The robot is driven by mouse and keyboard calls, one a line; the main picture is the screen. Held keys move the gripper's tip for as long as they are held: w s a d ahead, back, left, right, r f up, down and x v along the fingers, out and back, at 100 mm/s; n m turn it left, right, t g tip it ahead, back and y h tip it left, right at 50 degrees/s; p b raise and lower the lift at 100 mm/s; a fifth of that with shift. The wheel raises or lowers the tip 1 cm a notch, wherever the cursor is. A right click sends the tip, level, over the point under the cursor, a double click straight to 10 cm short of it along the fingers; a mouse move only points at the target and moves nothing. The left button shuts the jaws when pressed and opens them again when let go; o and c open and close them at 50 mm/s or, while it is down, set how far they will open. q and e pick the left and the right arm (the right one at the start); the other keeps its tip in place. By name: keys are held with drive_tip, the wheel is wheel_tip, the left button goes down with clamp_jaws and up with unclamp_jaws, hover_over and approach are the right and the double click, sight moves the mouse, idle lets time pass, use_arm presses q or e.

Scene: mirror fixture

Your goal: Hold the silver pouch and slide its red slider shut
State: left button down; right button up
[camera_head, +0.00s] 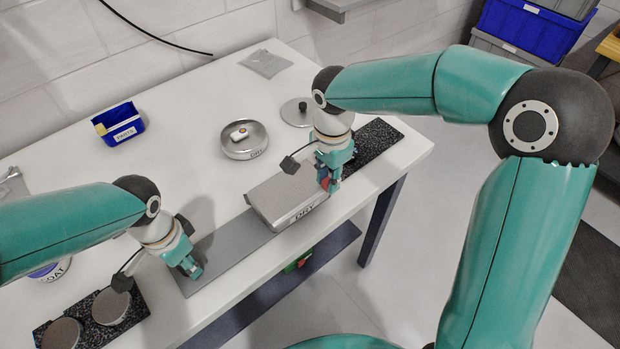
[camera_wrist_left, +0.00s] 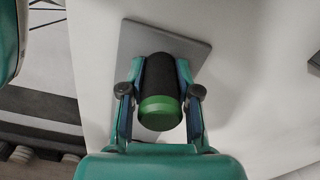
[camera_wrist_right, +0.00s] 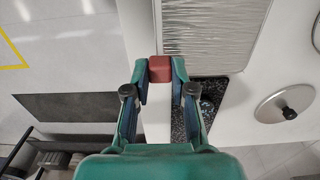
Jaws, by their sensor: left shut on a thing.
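The silver pouch (camera_head: 283,193), labelled DRY, lies on the long grey mat near the table's front edge. Its ribbed silver top shows in the right wrist view (camera_wrist_right: 205,32). The red slider (camera_wrist_right: 160,69) is at the pouch's edge, between the fingertips of my right gripper (camera_head: 328,183), which appear to touch it on both sides. In the head view the fingers partly cover the slider. My left gripper (camera_head: 191,267) is left of the pouch and apart from it, shut on a black cylinder with a green end (camera_wrist_left: 160,110). The head view does not show this cylinder clearly.
A blue parts bin (camera_head: 118,125), a round dish (camera_head: 244,144) holding a small block, a knobbed lid (camera_head: 299,111) and a flat grey packet (camera_head: 266,63) stand farther back. Dark speckled pads (camera_head: 375,146) lie at both ends. The table's middle is largely clear.

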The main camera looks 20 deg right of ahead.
drive_tip(key=o, duration=0.4)
drive_tip(key=shift+o, duration=0.2)
drive_tip(key=shift+r, duration=0.15)
wheel_tip(320, 180, up, 12)
idle(0.4)
use_arm(q)
drive_tip(key=c, duration=0.7)
unclamp_jaws()
drive_tip(key=shift+c, duration=0.2)
use_arm(e)
drive_tip(key=shift+f, duration=0.2)
